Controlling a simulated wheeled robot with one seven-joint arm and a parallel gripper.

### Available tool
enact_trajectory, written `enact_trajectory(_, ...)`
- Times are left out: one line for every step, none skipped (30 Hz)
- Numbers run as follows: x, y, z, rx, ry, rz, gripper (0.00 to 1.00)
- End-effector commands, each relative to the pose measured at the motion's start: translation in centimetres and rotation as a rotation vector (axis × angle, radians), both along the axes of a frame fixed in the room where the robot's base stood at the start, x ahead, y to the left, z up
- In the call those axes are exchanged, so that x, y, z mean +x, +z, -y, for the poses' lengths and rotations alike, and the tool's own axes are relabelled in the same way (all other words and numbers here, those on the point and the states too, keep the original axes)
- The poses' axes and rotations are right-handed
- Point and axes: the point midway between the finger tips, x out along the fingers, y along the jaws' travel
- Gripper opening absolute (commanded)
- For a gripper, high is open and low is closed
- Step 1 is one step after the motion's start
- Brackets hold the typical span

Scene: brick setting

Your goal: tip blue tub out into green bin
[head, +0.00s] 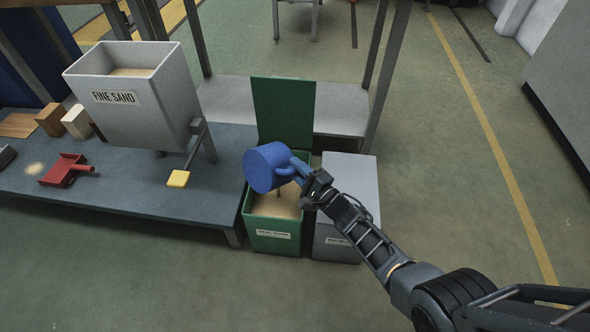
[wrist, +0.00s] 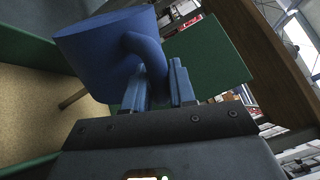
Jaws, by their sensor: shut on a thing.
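The blue tub (head: 268,167) hangs in the air over the green bin (head: 248,222), tilted on its side with its bottom or side facing the head camera. Its opening is hidden. My gripper (head: 301,172) is shut on the tub's handle. In the wrist view the tub (wrist: 105,50) and its curved handle show between my gripper's fingers (wrist: 160,85). The green bin's lid (head: 283,112) stands open at the back, and sand-coloured material lies inside. A thin brown strip, perhaps a stream of sand, shows below the tub in both views.
A grey lidded bin (head: 345,185) stands right beside the green bin. Open floor lies to the right.

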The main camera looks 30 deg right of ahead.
Motion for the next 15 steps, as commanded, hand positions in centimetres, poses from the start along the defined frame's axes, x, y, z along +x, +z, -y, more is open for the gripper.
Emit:
enact_trajectory(0.1, 0.1, 0.2, 0.010, 0.000, 0.000, 0.00)
enact_trajectory(0.1, 0.1, 0.3, 0.015, 0.000, -0.001, 0.00)
enact_trajectory(0.1, 0.1, 0.4, 0.023, 0.000, -0.004, 0.00)
enact_trajectory(0.2, 0.1, 0.5, 0.029, -0.001, -0.005, 0.00)
enact_trajectory(0.2, 0.1, 0.5, 0.035, 0.000, -0.007, 0.00)
enact_trajectory(0.2, 0.1, 0.7, 0.044, -0.001, -0.009, 0.00)
enact_trajectory(0.2, 0.1, 0.7, 0.050, -0.001, -0.011, 0.00)
enact_trajectory(0.2, 0.0, 0.8, 0.055, -0.001, -0.012, 0.00)
enact_trajectory(0.2, 0.1, 0.9, 0.064, -0.001, -0.014, 0.00)
enact_trajectory(0.3, 0.1, 1.0, 0.069, -0.001, -0.016, 0.00)
enact_trajectory(0.3, 0.1, 1.1, 0.075, -0.001, -0.017, 0.00)
enact_trajectory(0.3, 0.1, 1.2, 0.083, -0.001, -0.019, 0.00)
enact_trajectory(0.3, 0.0, 1.2, 0.088, -0.001, -0.021, 0.00)
enact_trajectory(0.4, 0.0, 1.3, 0.095, 0.000, -0.022, 0.00)
enact_trajectory(0.4, 0.0, 1.4, 0.103, -0.001, -0.025, 0.00)
